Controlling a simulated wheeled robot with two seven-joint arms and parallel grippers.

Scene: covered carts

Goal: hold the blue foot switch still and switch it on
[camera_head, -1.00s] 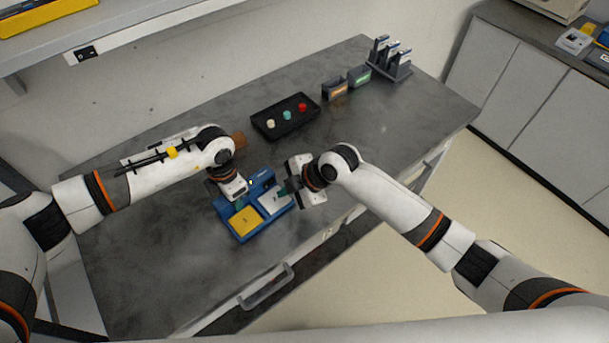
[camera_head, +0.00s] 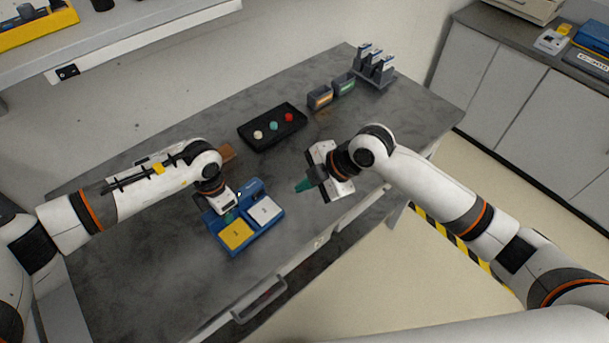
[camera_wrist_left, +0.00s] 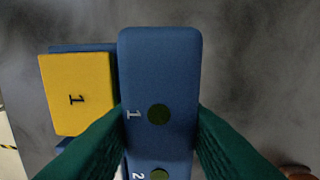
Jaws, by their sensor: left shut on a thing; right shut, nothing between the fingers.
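The blue foot switch (camera_head: 262,228) lies on the grey bench, with a yellow pedal (camera_head: 236,235) and a white pedal (camera_head: 265,210). In the left wrist view its blue housing (camera_wrist_left: 160,65) has two dark round lamps, one by a "1" (camera_wrist_left: 158,114) and one by a "2" (camera_wrist_left: 157,173). The yellow pedal (camera_wrist_left: 78,92) there is marked "1". My left gripper (camera_head: 229,216) is shut on the housing, its green fingers (camera_wrist_left: 160,130) on either side. My right gripper (camera_head: 304,185) is shut and empty, to the right of the white pedal and apart from it.
A black tray (camera_head: 266,141) holds a white, a teal and a red round piece. Two small bins (camera_head: 320,97) and a dark rack (camera_head: 378,78) stand at the bench's far right. A brown object (camera_head: 229,152) is behind my left wrist. The bench front left is clear.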

